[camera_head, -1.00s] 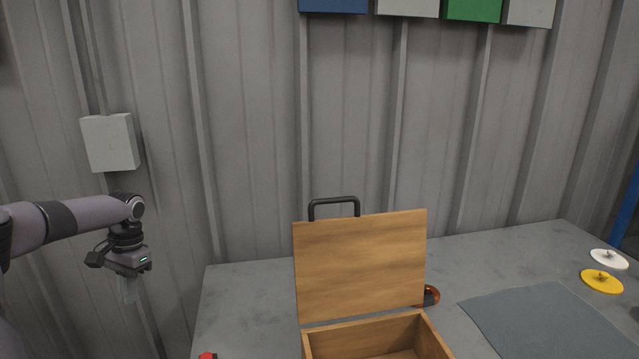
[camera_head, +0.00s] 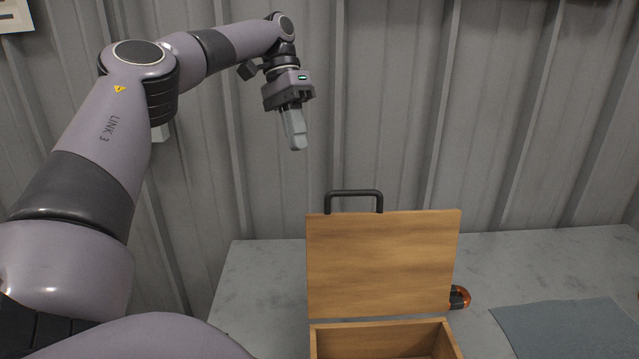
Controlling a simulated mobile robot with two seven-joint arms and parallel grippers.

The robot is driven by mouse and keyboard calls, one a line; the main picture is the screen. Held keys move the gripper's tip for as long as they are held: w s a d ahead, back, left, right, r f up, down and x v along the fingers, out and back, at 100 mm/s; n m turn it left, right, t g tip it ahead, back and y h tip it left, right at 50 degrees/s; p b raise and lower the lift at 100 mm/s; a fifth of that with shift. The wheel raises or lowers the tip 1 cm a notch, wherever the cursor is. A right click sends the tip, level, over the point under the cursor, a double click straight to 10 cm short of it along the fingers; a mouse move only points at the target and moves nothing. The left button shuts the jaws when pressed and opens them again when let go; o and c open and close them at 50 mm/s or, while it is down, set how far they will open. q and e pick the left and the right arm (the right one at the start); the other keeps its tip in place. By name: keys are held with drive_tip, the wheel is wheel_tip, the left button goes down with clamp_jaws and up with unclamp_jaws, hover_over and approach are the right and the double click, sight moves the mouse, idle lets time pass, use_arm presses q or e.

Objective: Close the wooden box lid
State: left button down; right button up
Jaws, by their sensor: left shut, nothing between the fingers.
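The wooden box (camera_head: 383,339) stands on the grey table, cut off by the lower edge of the view. Its lid (camera_head: 382,262) stands open and upright at the back of the box. A black handle (camera_head: 354,193) sticks up from the lid's top edge, toward the left. My left gripper (camera_head: 298,147) is shut and empty. It points down, above and to the left of the handle, and is apart from it. My right gripper is not in view.
The grey table (camera_head: 262,278) has bare room left of the box. An orange and black object (camera_head: 459,297) lies partly hidden behind the lid's right side. A grey-blue cloth (camera_head: 565,330) lies at the right. A corrugated metal wall (camera_head: 520,120) stands behind.

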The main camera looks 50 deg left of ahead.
use_arm(q)
drive_tip(key=s+d+f, duration=0.1)
drive_tip(key=d+f, duration=0.6)
drive_tip(key=shift+d, duration=0.25)
drive_tip(key=shift+s, duration=0.15)
idle(0.5)
